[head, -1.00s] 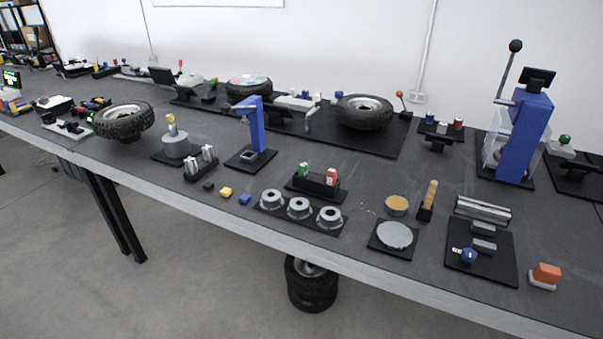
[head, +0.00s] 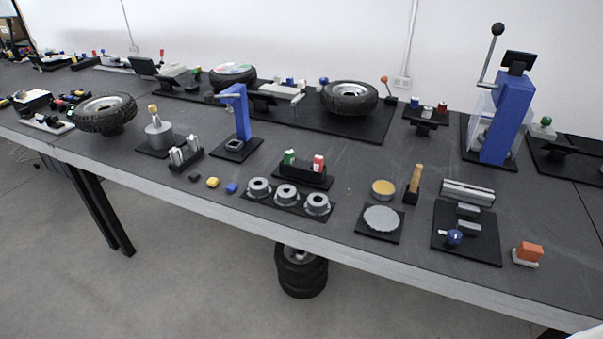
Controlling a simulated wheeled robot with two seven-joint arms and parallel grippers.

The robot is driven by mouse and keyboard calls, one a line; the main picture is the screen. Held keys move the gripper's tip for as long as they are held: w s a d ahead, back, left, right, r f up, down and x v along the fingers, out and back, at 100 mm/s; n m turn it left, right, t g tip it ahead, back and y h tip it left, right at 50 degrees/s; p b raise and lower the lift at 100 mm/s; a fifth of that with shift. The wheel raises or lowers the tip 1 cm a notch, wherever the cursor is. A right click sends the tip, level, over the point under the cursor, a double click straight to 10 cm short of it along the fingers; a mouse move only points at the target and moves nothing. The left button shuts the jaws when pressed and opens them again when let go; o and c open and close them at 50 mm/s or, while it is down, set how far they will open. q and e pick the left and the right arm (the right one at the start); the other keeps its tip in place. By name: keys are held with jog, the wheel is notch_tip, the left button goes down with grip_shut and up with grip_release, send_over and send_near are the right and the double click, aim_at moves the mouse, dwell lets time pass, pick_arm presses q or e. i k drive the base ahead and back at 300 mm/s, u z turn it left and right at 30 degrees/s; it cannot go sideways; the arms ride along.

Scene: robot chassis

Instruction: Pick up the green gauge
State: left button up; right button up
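A small green block with a white patch (head: 290,157), which looks like the green gauge, stands upright in a black holder (head: 303,178) near the middle of the table. A similar red block (head: 318,163) stands in the same holder, just to its right. The lower part of the green one is hidden by the holder's front. Neither of my grippers is in view.
Three grey rings (head: 287,195) on a black plate lie in front of the holder, near the table's front edge. A blue stand (head: 243,115) rises to its left. A round grey disc (head: 382,218) lies to the right. Bare table (head: 345,190) lies right of the holder.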

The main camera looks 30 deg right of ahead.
aim_at(289, 153)
jog(key=u, duration=1.15)
jog(key=i, duration=1.75)
jog(key=z, duration=1.4)
